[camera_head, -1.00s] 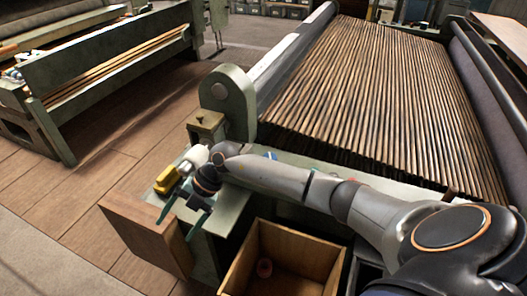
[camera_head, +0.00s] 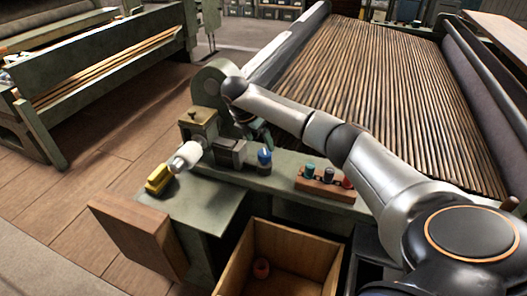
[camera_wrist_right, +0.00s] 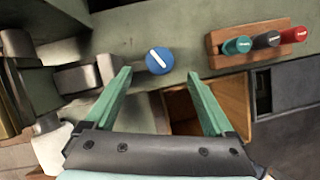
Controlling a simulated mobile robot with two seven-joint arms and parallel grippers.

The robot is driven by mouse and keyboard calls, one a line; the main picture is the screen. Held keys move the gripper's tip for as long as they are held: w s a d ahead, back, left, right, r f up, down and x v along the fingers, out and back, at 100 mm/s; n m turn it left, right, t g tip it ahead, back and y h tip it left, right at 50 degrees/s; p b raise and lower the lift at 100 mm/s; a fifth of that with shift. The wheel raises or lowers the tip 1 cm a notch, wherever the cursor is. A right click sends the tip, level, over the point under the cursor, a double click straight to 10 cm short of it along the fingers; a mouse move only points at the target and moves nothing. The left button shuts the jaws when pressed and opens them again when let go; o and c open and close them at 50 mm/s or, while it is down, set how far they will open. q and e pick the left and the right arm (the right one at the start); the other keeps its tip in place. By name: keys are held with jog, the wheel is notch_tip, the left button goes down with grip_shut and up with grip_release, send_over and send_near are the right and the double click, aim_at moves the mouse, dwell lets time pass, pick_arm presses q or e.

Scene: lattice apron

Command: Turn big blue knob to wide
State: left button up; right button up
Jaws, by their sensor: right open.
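The blue knob (camera_head: 264,157) stands on the green ledge at the front of the machine. In the right wrist view the knob (camera_wrist_right: 159,60) shows its round face with a white pointer line slanting from upper left to lower right. No scale or wide mark is readable. My right gripper (camera_head: 261,136) is above and just behind the knob in the head view, partly hidden by its own arm. In the right wrist view its green fingers (camera_wrist_right: 158,74) are spread apart and empty, with the knob between and slightly beyond the tips. My left gripper is not in view.
A wooden rack (camera_head: 322,188) holds teal, black and red handles right of the knob. A grey block (camera_head: 230,153) and a white cylinder (camera_head: 187,156) sit to its left, with a yellow object (camera_head: 158,179) nearer. An open wooden box (camera_head: 235,277) is below the ledge.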

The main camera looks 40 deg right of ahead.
aim_at(264, 153)
jog(key=x, duration=0.6)
jog(key=shift+f, duration=0.2)
jog(key=c, duration=1.4)
